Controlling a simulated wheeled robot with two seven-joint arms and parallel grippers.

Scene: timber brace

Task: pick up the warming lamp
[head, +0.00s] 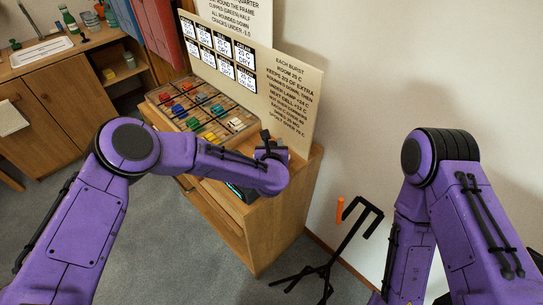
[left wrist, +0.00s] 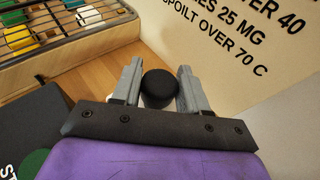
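A black rounded piece (left wrist: 158,88), seen end-on, lies between the two grey fingers of my left gripper (left wrist: 160,82) in the left wrist view. It may be part of the warming lamp, but its whole shape does not show. The fingers stand close on both sides of it; whether they press on it is unclear. In the head view my left gripper (head: 271,149) is at the right end of the wooden cabinet (head: 240,235), and my arm hides much of that spot. My right arm is at the right, with its gripper out of view.
A gridded tray of coloured blocks (head: 200,108) stands on the cabinet, left of the gripper. A lettered board (head: 285,95) rises close behind. A black stand with an orange piece (head: 340,210) is on the floor at right. A sideboard (head: 55,95) is far left.

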